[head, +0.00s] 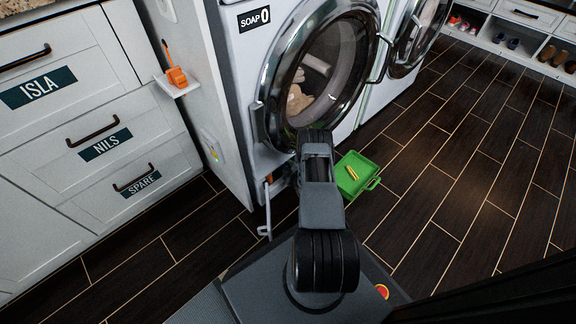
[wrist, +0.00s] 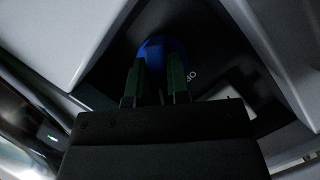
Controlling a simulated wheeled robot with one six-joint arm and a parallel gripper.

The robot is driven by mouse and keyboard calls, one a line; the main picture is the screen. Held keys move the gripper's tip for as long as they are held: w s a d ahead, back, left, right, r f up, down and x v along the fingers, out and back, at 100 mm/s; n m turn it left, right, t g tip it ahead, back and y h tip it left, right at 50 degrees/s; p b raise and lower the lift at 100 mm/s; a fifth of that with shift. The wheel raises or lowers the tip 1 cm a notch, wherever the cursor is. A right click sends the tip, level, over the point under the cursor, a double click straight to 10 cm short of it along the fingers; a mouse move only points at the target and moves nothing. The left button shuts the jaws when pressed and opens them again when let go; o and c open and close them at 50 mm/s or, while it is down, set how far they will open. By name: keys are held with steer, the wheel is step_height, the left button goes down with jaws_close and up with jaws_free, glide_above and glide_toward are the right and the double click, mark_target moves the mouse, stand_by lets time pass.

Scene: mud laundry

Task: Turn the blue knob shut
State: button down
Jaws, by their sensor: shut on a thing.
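The blue knob (wrist: 152,50) sits on a dark panel with pale lettering beside it in the wrist view. My gripper (wrist: 158,66) is at the knob, its two dark green fingers closed on either side of it. The fingers and gripper body hide the knob's lower part. In the head view my arm reaches down to the lower front of the washer (head: 232,90), and the knob and fingertips are hidden behind it. The lettering is only partly readable, so I cannot tell the knob's setting.
The washer's round door (head: 365,60) stands above my arm. A green tray (head: 368,164) with a yellow item lies on the floor to the right. White drawers (head: 75,170) and a small shelf with an orange object (head: 176,77) are at left. The dark floor at right is clear.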

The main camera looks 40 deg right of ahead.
steer(key=m+g+y, duration=0.1)
steer(key=m+y, duration=0.1)
steer(key=m, duration=0.1)
steer(key=shift+m+b, duration=0.35)
steer(key=shift+m, duration=0.05)
steer(key=shift+m+g+y, duration=0.4)
steer(key=shift+m+y, duration=0.8)
steer(key=shift+m, duration=0.4)
steer(key=shift+r, duration=0.1)
steer(key=c, duration=1.1)
jaws_free()
steer(key=shift+d, duration=0.1)
steer(key=shift+p+v, duration=2.85)
steer(key=shift+v, duration=4)
